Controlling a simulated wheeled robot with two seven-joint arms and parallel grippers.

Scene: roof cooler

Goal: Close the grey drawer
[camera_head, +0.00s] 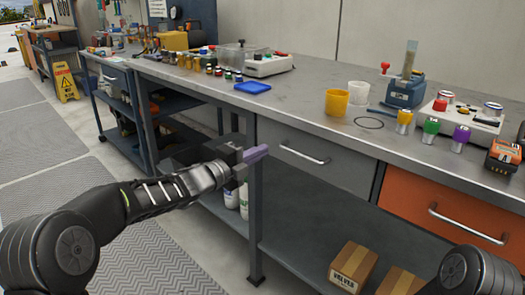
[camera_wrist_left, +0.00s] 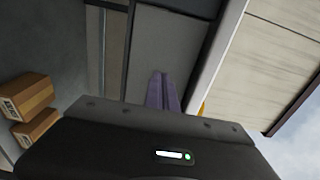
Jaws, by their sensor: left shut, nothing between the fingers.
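The grey drawer (camera_head: 335,173) is under the workbench top, left of the orange drawer, with a silver bar handle (camera_head: 305,155). Its front looks about level with the bench frame; I cannot tell whether a small gap remains. My left gripper (camera_head: 256,153) has purple fingers, is shut and empty, and is at the left edge of the grey drawer front, left of the handle. I cannot tell whether it touches the front. In the left wrist view the shut purple fingers (camera_wrist_left: 163,90) point at a plain grey panel (camera_wrist_left: 165,42). My right gripper is out of view.
The orange drawer (camera_head: 445,215) is to the right. Cardboard boxes (camera_head: 353,266) and white bottles (camera_head: 232,197) stand on the lower shelf. The bench top (camera_head: 310,97) holds a yellow cup (camera_head: 336,102), coloured cans and devices. The floor (camera_head: 150,262) before the bench's left part is clear.

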